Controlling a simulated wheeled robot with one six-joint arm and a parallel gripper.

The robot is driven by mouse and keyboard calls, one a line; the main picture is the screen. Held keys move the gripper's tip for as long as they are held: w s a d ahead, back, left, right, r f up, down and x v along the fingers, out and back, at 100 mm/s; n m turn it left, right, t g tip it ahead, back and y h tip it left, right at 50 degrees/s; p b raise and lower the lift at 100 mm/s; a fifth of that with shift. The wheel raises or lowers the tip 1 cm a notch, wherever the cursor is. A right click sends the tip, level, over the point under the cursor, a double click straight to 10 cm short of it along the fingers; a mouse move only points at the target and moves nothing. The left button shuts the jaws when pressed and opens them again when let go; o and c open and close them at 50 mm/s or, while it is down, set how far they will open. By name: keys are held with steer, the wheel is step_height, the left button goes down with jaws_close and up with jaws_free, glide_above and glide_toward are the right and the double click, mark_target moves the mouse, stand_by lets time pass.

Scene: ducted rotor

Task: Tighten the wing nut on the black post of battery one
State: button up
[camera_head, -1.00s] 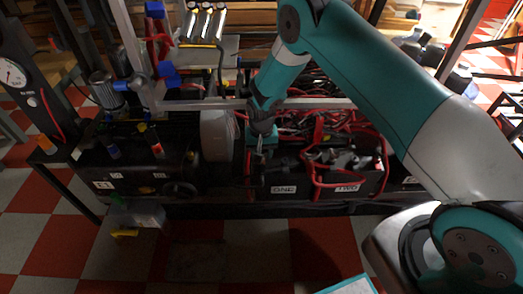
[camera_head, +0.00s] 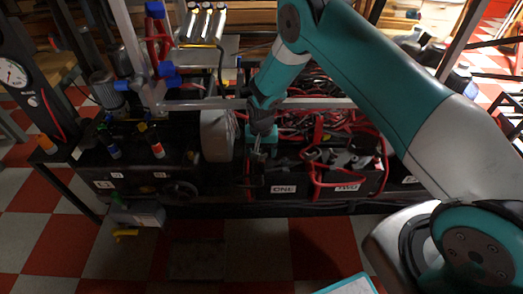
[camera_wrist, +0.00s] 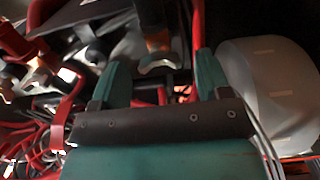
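Battery one (camera_head: 258,188), a dark case labelled ONE, stands on the bench under my gripper. My gripper (camera_head: 257,152) points down over its left part, close to its top. In the wrist view my gripper (camera_wrist: 163,78) shows two teal fingers set wide apart, with nothing clamped between them. Beyond and between the fingertips is a grey curved metal piece (camera_wrist: 159,66) below a copper-coloured part. I cannot tell whether this is the wing nut. The black post cannot be made out in the dim light.
Battery two (camera_head: 347,187) with red cables stands right of battery one. A pale round drum (camera_head: 216,135) stands close on the left, and also shows in the wrist view (camera_wrist: 268,95). A grey rail (camera_head: 320,103) runs behind my gripper. Loose red cables lie around.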

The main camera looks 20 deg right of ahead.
steer(key=shift+r, duration=0.1)
step_height(320, 180, up, 17)
steer(key=p, duration=0.3)
steer(key=shift+r, duration=0.1)
stand_by(0.4)
